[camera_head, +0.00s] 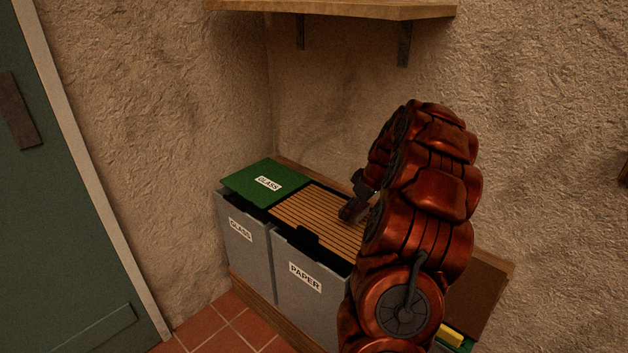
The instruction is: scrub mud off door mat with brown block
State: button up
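A brown slatted mat (312,218), which looks like the door mat, lies across the tops of the grey bins. My gripper (352,208) is low over the right part of the mat, partly hidden behind my red arm. A small dark brown shape shows at its tip, but I cannot tell whether it is the brown block or part of the gripper. I cannot tell whether the fingers are open or shut. No mud can be made out clearly on the visible slats, and the mat's right end is hidden by my arm.
A grey bin labelled GLASS (246,250) and one labelled PAPER (308,302) stand against the wall. A green GLASS lid (256,181) lies left of the mat. A wooden shelf (340,8) hangs above. A green door (55,200) is at left.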

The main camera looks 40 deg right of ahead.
jog(key=shift+r+p, duration=0.35)
jog(key=shift+r, duration=2.45)
